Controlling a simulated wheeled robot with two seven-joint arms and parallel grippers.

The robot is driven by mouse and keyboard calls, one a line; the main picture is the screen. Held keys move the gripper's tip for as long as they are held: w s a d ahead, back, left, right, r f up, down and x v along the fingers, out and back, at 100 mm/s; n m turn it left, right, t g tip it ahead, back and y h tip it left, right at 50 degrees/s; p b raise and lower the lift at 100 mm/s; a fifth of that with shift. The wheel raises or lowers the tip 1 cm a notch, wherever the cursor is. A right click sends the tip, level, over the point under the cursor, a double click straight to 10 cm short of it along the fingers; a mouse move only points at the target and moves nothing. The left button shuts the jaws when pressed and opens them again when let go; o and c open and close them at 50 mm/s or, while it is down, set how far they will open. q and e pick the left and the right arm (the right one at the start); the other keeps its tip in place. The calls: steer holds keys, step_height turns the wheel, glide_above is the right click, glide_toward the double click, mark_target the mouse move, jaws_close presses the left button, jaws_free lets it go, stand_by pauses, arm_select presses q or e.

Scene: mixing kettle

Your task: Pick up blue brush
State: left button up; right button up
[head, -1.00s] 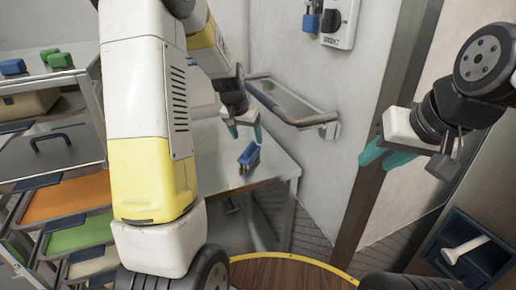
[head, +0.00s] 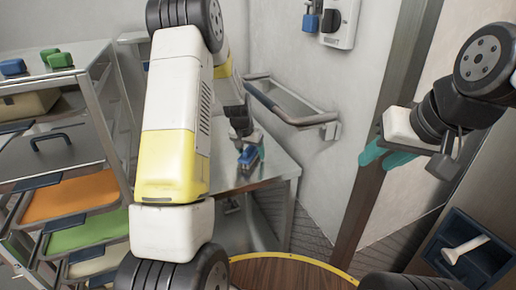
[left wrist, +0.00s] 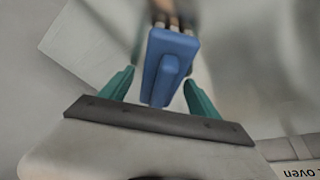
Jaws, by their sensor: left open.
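The blue brush (head: 249,158) stands on the steel table (head: 273,170) near its front right corner. My left gripper (head: 246,145) is right above the brush, with its teal fingers pointing down at it. In the left wrist view the blue brush (left wrist: 168,68) lies between the two open teal fingers of my left gripper (left wrist: 157,88), with a gap showing near each finger. My right gripper (head: 382,153) is held up at the right, away from the brush; its teal fingers appear apart, and nothing shows between them.
A steel rack with orange (head: 70,196) and green trays (head: 82,234) stands at the left, with green and blue blocks (head: 13,67) on top. A metal rail (head: 290,105) runs along the wall behind the table. A dark bin (head: 470,250) holds a white scoop at the lower right.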

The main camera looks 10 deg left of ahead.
arm_select(q)
jaws_close()
steer(key=shift+r, duration=0.15)
steer(key=shift+r, duration=0.55)
step_height(320, 180, up, 2)
steer(key=shift+r, duration=0.15)
steer(key=s+d+r, duration=0.1)
steer(key=s+d, duration=0.3)
steer(key=s, duration=1.1)
steer(key=shift+s+r, duration=0.2)
steer(key=shift+s, duration=0.05)
steer(key=shift+d, duration=0.1)
